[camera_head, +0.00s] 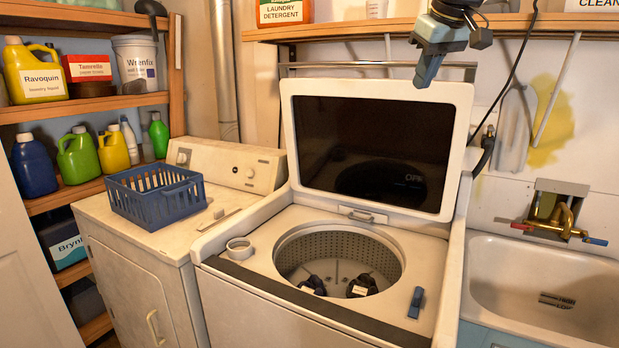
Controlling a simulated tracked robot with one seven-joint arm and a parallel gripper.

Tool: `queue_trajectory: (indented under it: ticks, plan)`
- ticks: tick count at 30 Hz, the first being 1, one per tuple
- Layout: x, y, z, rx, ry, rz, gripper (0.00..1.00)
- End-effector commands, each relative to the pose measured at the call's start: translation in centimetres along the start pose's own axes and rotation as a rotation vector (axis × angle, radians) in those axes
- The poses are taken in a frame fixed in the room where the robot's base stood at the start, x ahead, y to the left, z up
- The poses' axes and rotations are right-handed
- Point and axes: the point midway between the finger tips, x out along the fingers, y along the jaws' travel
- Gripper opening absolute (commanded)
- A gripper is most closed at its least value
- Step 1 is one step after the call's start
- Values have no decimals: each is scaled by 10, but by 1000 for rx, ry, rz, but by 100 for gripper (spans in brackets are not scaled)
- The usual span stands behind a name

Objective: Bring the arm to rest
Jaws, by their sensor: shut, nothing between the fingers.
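My gripper (428,72) hangs at the top of the view, right of centre, in front of the shelf edge and above the washer's raised lid. Its blue-grey fingers point down and are shut with nothing between them. It is apart from the lid and the shelf. The rest of my arm runs up out of the frame.
A top-loading washer (225,298) stands open, its lid (462,150) upright; dark items lie in the drum. A blue basket (150,208) sits on the dryer (95,207) at left. A sink (590,262) with a brass tap (555,222) is at right.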

Motion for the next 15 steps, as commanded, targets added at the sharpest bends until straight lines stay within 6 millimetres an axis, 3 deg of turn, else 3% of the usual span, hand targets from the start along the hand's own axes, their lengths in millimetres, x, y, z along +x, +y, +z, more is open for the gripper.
queue_trajectory:
  ticks: [1,15]
  plan:
    - [4,-8,23,31,-5,4,0]
    - [72,-75,219,320,-55,57,0]
